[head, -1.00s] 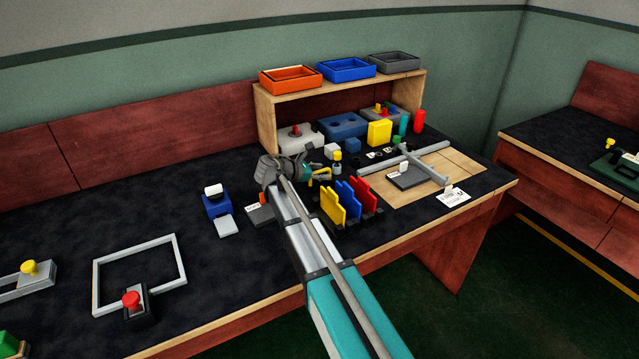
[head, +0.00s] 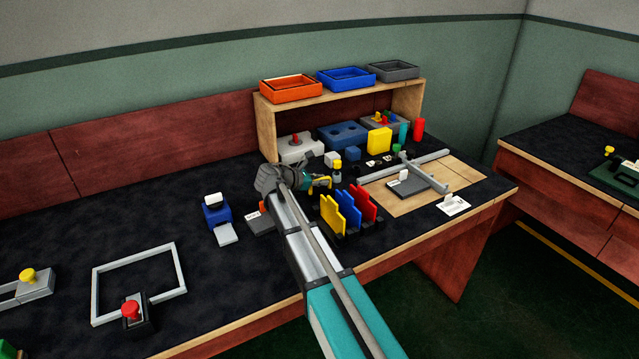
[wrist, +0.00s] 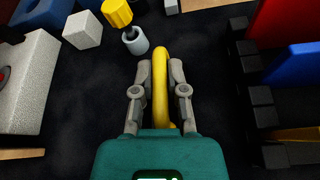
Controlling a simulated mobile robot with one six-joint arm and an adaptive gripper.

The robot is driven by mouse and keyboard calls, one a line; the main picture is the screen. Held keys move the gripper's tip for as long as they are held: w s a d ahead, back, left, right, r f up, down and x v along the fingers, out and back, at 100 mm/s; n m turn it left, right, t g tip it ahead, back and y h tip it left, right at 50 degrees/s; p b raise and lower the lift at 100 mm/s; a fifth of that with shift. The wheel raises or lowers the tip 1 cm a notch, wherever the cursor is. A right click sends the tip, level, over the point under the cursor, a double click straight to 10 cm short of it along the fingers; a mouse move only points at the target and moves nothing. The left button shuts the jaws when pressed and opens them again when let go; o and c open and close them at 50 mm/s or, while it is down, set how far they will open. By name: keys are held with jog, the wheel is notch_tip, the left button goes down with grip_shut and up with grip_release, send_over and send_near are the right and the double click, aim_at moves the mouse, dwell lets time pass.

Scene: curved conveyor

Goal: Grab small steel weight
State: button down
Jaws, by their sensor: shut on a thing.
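My gripper (wrist: 160,65) is shut on a yellow curved rod (wrist: 160,90), which stands up between its two fingers. In the head view, my gripper (head: 318,183) is low over the dark bench, with the yellow rod at its tip. A small grey steel-looking cylinder (wrist: 135,40), with a dark spot in its top, sits just ahead and to the left of the fingertips, close to the rod. A yellow cylinder (wrist: 117,12) is right behind it. Both show in the head view as a small yellow-and-grey pair (head: 337,166). I cannot tell whether the rod touches the grey cylinder.
A rack with yellow, blue and red plates (head: 347,211) stands close to the right of my gripper. A white-grey block (wrist: 28,80) and a small pale cube (wrist: 82,30) are to the left in the wrist view. A wooden shelf (head: 268,130) holds coloured trays above.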

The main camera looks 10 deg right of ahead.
jog(key=shift+r+p, duration=1.2)
jog(key=shift+r, duration=0.15)
jog(key=s+d+r+p, duration=0.1)
jog(key=s+r+p, duration=0.2)
jog(key=s, duration=0.1)
jog(key=s+d+r+p, duration=0.2)
jog(key=s+r+p, duration=0.2)
jog(key=s+d+r+p, duration=0.1)
jog(key=s+r+p, duration=0.2)
jog(key=s, duration=0.2)
jog(key=shift+s+d+r, duration=0.1)
jog(key=shift+d+r, duration=0.05)
jog(key=shift+d, duration=0.2)
